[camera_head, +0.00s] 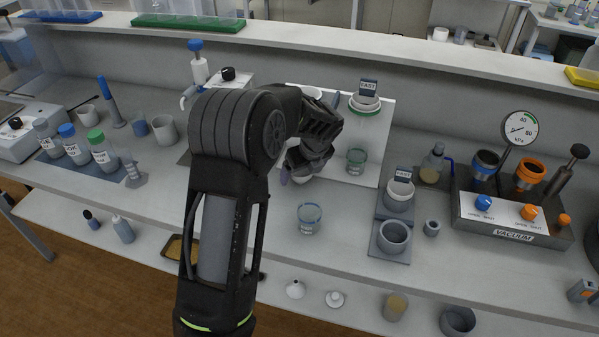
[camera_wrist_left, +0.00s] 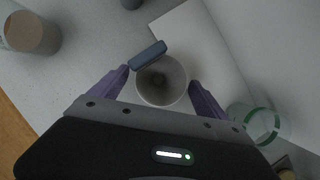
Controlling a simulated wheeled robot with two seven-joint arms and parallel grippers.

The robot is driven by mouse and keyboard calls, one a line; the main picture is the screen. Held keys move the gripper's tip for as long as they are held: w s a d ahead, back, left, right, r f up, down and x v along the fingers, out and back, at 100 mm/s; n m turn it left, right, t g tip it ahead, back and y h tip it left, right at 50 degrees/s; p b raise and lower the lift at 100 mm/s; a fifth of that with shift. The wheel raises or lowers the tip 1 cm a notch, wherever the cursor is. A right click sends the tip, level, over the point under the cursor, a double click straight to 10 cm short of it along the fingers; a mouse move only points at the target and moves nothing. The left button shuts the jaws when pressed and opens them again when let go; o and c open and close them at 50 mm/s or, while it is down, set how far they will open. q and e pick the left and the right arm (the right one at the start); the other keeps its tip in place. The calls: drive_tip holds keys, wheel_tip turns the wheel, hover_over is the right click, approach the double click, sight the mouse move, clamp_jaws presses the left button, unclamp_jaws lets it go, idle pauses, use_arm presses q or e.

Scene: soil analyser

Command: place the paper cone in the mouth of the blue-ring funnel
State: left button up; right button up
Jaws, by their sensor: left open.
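My left gripper (camera_head: 294,172) points down at the near left edge of a white board (camera_head: 330,173). In the left wrist view, its purple fingers (camera_wrist_left: 162,92) are open, one on each side of a pale round cone-like rim with a dark centre, which I take for the paper cone (camera_wrist_left: 176,88). A blue-grey tag (camera_wrist_left: 147,55) stands at its edge. I cannot tell whether the fingers touch it or what it rests in. My right gripper is out of view.
A blue-ring beaker (camera_head: 309,218) stands in front of the gripper. A green-ring beaker (camera_head: 357,158) and a green-ring funnel (camera_head: 365,108) with a FAST tag are to its right. Farther right are grey holders (camera_head: 393,237) and the vacuum unit (camera_head: 512,218).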

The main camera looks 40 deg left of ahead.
use_arm(q)
drive_tip(key=shift+c, duration=0.6)
drive_tip(key=c, duration=1.3)
